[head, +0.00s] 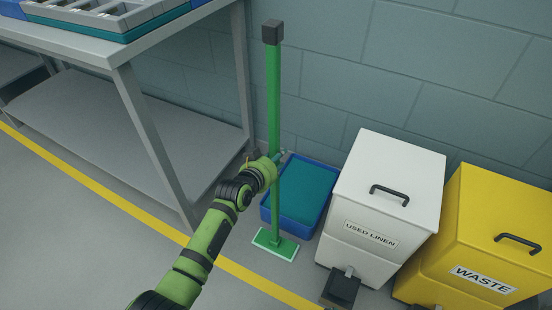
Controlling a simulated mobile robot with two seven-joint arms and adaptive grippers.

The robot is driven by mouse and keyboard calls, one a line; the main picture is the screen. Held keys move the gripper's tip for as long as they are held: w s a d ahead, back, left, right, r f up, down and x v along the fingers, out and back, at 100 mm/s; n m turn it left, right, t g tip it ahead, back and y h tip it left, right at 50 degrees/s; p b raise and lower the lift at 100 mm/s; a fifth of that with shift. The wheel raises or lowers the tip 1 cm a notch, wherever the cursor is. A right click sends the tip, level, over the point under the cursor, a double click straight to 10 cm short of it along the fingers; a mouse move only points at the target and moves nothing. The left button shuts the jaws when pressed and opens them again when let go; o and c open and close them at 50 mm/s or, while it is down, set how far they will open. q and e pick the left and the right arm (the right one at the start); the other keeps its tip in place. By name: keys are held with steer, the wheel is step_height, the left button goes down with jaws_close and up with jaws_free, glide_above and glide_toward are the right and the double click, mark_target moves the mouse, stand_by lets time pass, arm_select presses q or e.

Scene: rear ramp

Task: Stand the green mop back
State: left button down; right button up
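The green mop (274,110) stands near upright in the middle of the head view. It has a long green handle with a dark block at its top. Its flat green foot (275,244) is on the floor in front of a blue tray. My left gripper (281,157) is at the handle, a little below its middle. My wrist covers part of the handle, and a small bit of a finger shows to its right. The fingers are mostly hidden, so I cannot tell whether they are closed on the handle. My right gripper is not in view.
The blue tray (267,215) lies on the floor by the wall. A white used-linen bin (350,190) and a yellow waste bin (480,215) stand to its right. A grey table (130,45) with a lower shelf is at left. A yellow line (130,206) crosses the floor.

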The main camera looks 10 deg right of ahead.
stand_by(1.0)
arm_select(q)
steer(key=c, duration=0.8)
jaws_free()
steer(key=shift+o, duration=0.4)
steer(key=shift+f, duration=0.15)
